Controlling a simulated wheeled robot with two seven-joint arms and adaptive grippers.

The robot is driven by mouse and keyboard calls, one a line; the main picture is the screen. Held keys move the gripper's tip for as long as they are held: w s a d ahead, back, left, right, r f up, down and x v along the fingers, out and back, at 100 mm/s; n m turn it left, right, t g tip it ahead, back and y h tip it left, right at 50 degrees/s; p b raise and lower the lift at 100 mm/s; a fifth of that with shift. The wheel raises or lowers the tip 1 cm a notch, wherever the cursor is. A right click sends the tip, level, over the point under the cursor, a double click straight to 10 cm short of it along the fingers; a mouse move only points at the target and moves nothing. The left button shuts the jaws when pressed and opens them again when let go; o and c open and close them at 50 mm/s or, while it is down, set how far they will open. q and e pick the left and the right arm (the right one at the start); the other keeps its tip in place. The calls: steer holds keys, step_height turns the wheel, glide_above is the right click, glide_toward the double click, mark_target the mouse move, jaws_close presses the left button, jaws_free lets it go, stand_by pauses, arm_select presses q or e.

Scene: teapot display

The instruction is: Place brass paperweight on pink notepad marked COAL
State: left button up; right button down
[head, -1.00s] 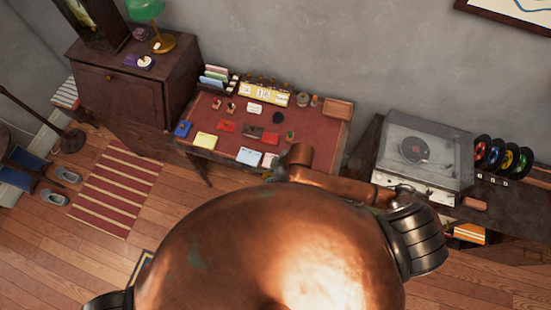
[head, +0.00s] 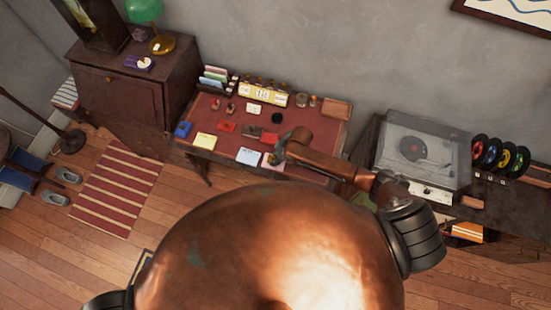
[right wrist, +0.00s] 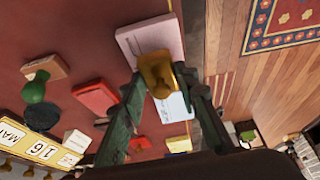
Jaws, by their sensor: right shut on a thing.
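The brass paperweight (right wrist: 157,75) is a small gold piece between the fingertips of my right gripper (right wrist: 158,88), which is shut on it. In the wrist view it overlaps the near edge of the pink notepad (right wrist: 148,38); whether it touches the pad cannot be told. In the head view my right gripper (head: 280,151) is over the desk's front edge, beside the pink notepad (head: 266,161), which is partly hidden by it. The lettering on the pad is too small to read. My left gripper is not in view.
A light blue pad (head: 248,156) and a yellow pad (head: 205,141) lie left of the pink one on the red desk top (head: 222,125). In the wrist view a red box (right wrist: 96,97) and a green-topped stamp (right wrist: 34,90) lie nearby. A record player (head: 424,150) stands right.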

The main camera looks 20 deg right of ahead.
steer(key=shift+w+f, duration=0.1)
steer(key=shift+f, duration=0.3)
steer(key=c, duration=1.5)
jaws_free()
steer(key=shift+f, duration=0.15)
steer(key=v, duration=1.2)
